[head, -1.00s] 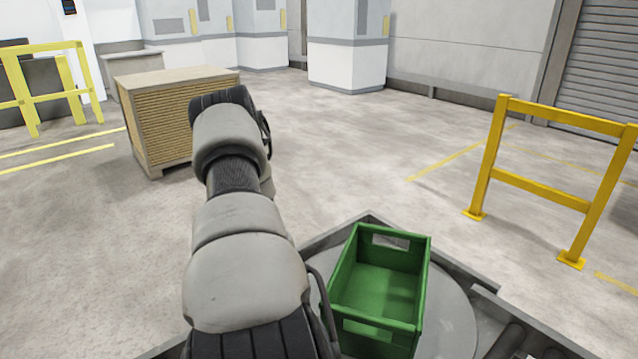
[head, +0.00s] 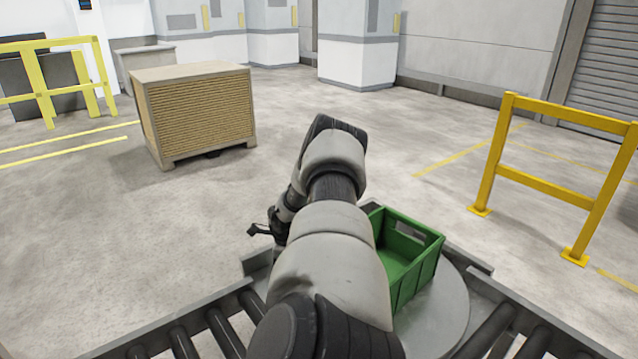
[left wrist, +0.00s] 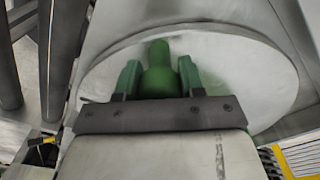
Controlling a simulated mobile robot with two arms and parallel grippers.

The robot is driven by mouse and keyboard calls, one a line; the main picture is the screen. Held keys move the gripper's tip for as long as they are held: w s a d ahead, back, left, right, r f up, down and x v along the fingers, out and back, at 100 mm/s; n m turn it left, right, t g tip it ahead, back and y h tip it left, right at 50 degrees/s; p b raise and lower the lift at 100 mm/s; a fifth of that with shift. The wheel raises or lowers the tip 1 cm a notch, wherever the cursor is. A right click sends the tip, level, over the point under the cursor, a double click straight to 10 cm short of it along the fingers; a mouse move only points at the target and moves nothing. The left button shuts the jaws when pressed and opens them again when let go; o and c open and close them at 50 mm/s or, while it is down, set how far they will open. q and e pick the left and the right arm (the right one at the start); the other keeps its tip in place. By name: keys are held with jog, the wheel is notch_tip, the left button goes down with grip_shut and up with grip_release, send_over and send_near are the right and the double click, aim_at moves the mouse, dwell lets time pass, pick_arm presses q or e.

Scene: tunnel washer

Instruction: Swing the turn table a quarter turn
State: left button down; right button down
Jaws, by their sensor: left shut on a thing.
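The turn table is a round grey plate (head: 446,315) set in a metal frame, and a green crate (head: 425,262) stands on it, partly hidden behind my left arm. In the left wrist view the plate (left wrist: 245,75) lies below my left gripper (left wrist: 159,80). Its two fingers are closed on an upright green peg (left wrist: 160,68) that stands over the plate. In the head view my left arm hides the gripper's fingers and the peg. My right gripper is in neither view.
Roller conveyors run off at the lower left (head: 215,325) and lower right (head: 515,345) of the turn table. A yellow barrier (head: 545,185) stands to the right. A slatted wooden crate (head: 200,115) stands on the floor at the left.

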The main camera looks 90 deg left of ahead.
pick_arm(q)
jog(key=shift+w+a+r+m+b, duration=0.15)
jog(key=shift+a+m+b, duration=0.3)
jog(key=shift+a, duration=0.7)
jog(key=shift+r, duration=0.1)
jog(key=shift+a+r, duration=0.1)
jog(key=shift+a, duration=0.05)
jog(key=c, duration=0.8)
grip_release()
jog(key=shift+o, duration=0.6)
notch_tip(320, 180, up, 10)
jog(key=shift+r, duration=0.25)
